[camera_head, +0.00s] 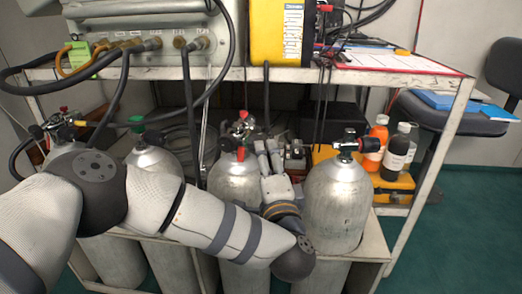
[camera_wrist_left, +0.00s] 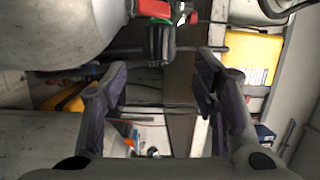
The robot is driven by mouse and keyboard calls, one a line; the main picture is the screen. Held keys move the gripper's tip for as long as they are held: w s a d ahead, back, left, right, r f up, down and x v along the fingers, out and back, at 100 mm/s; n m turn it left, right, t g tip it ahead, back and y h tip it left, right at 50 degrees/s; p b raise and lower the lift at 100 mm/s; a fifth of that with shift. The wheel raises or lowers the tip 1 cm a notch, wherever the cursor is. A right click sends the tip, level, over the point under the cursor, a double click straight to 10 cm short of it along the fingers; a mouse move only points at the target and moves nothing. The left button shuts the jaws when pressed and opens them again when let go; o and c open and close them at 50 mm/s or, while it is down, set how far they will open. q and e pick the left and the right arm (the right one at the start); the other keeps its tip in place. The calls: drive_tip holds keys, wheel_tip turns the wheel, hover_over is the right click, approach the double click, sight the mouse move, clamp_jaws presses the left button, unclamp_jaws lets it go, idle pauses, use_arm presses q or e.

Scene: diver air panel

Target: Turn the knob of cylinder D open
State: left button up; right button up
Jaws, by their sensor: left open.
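Several grey cylinders stand in a row in a low rack; no letter is readable on them. The rightmost cylinder (camera_head: 337,205), which I take as D by its place in the row, has a valve with a dark knob (camera_head: 348,145) on top. My left gripper (camera_head: 267,150) is open and empty, left of that valve and right of the red-topped valve (camera_head: 242,128) of the cylinder beside it. In the left wrist view a ribbed black knob (camera_wrist_left: 160,45) with red and green parts lies beyond the open fingers (camera_wrist_left: 163,80); I cannot tell whose it is. My right gripper is not in view.
A table shelf (camera_head: 350,75) with a yellow case (camera_head: 280,32) hangs over the cylinders. Hoses loop down at the left. Dark bottles (camera_head: 397,152) and an orange bottle (camera_head: 376,140) stand right of the rightmost cylinder. A table leg (camera_head: 432,165) rises at the right.

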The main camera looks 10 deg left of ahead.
use_arm(q)
drive_tip(key=b+x, duration=0.2)
drive_tip(key=x, duration=0.5)
drive_tip(key=shift+w+a+f, duration=0.1)
drive_tip(key=shift+w+f, duration=0.1)
drive_tip(key=shift+w, duration=0.05)
drive_tip(key=shift+w+a+r+b, duration=0.1)
drive_tip(key=shift+w+r+b, duration=0.15)
drive_tip(key=shift+w, duration=0.2)
drive_tip(key=c, duration=1.2)
